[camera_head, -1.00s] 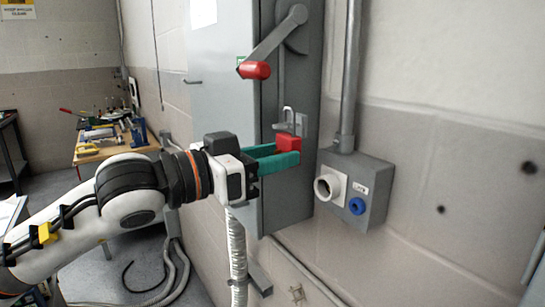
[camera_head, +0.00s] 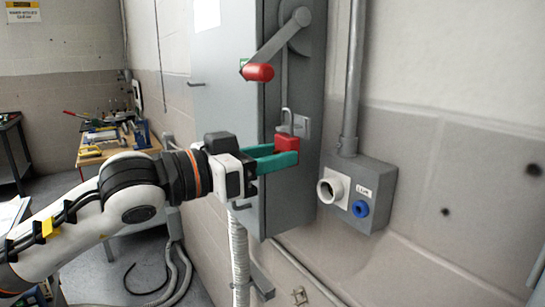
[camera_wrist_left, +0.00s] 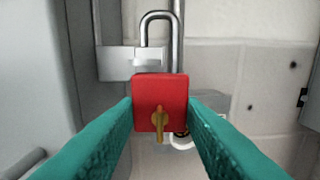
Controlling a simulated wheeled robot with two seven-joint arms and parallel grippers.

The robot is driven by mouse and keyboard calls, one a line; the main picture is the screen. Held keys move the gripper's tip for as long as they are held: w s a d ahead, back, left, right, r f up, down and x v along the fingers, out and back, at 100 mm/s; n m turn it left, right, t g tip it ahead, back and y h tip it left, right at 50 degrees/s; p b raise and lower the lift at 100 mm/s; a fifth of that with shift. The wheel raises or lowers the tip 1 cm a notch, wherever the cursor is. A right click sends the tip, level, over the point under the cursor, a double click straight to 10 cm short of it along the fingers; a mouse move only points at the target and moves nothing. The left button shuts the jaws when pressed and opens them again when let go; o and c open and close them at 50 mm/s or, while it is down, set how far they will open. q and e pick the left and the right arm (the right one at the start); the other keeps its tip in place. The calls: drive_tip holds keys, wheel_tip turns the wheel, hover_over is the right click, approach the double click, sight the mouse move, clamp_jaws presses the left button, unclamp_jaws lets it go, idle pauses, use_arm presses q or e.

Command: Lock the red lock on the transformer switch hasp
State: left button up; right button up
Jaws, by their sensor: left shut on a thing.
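My left gripper (camera_head: 287,158), with teal fingers, is shut on the red lock (camera_head: 286,142) at the side of the grey switch box (camera_head: 268,205). In the left wrist view the red lock (camera_wrist_left: 160,98) is upright between the fingers, with a brass key (camera_wrist_left: 158,122) in its face. Its steel shackle (camera_wrist_left: 160,22) stands up in front of the grey hasp (camera_wrist_left: 115,62); I cannot tell whether it passes through the hasp or is closed. The hasp also shows in the head view (camera_head: 302,125). My right gripper is out of view.
The switch handle (camera_head: 277,45) with a red grip is above the lock. A grey outlet box (camera_head: 374,185) with a white port and a blue plug is to the right, under a vertical conduit (camera_head: 352,90). A workbench (camera_head: 88,158) with tools stands at the back left.

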use_arm(q)
drive_tip(key=shift+f+b, duration=0.95)
drive_tip(key=shift+b, duration=0.2)
idle(0.7)
drive_tip(key=o, duration=1.2)
drive_tip(key=shift+c, duration=0.2)
drive_tip(key=shift+b+v, duration=0.85)
drive_tip(key=shift+v, duration=1.7)
